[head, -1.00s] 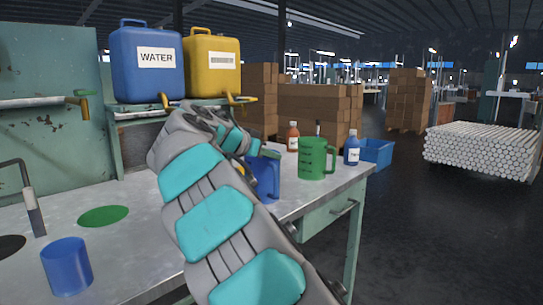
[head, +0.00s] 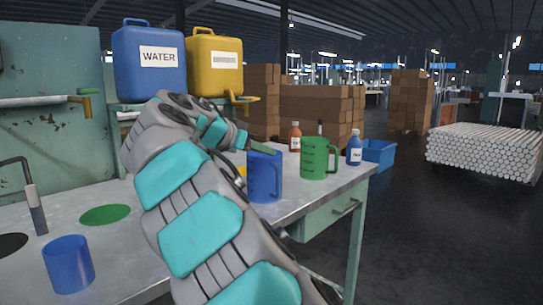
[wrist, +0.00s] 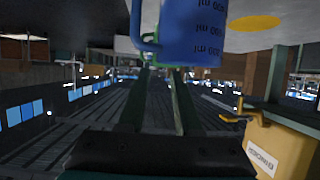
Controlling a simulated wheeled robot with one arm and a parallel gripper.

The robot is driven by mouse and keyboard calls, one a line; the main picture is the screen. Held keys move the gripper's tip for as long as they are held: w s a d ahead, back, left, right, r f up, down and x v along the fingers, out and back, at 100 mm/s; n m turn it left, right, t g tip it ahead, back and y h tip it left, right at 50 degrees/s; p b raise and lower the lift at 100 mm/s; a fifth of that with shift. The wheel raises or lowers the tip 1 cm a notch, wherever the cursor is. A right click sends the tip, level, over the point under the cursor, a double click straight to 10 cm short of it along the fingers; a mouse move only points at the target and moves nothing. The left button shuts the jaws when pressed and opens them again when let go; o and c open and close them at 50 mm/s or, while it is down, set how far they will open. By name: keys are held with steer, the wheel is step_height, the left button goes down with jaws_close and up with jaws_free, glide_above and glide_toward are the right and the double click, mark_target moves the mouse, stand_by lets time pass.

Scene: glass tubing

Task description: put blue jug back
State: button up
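The blue jug (head: 264,178) stands upright near the right end of the metal table, its handle to the right in the head view. In the upside-down wrist view the blue jug (wrist: 190,35) is at the top edge, partly cut off, with its handle at left. My gripper (head: 268,152) is close to the jug's rim in the head view. In the wrist view my gripper (wrist: 160,75) shows two fingers apart with a gap between them and nothing clearly held. The jug's base contact is not clear.
A green jug (head: 314,158) and two bottles, orange (head: 295,139) and blue (head: 354,150), stand close right and behind. A blue cup (head: 68,265) stands front left. Green (head: 105,215) and yellow (wrist: 254,22) discs mark the tabletop. Water (head: 150,80) and yellow (head: 214,80) canisters stand behind.

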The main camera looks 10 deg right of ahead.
steer(key=v, duration=0.6)
steer(key=shift+s+a, duration=0.25)
steer(key=shift+a, duration=0.05)
steer(key=shift+r, duration=0.15)
steer(key=s+d+f+n+g+y, duration=0.3)
steer(key=s+d+f+g, duration=0.3)
steer(key=s+d+f, duration=1)
steer(key=s+a+f+n+g+y, duration=0.2)
steer(key=s+a+f+n+y, duration=0.1)
steer(key=s+f, duration=0.7)
steer(key=s+a+f+n+g+y, duration=0.2)
steer(key=s+f, duration=0.9)
steer(key=s, duration=0.6)
steer(key=shift+a+n+y, duration=0.9)
steer(key=shift+a+y, duration=0.05)
steer(key=shift+y, duration=0.05)
steer(key=shift+f, duration=0.1)
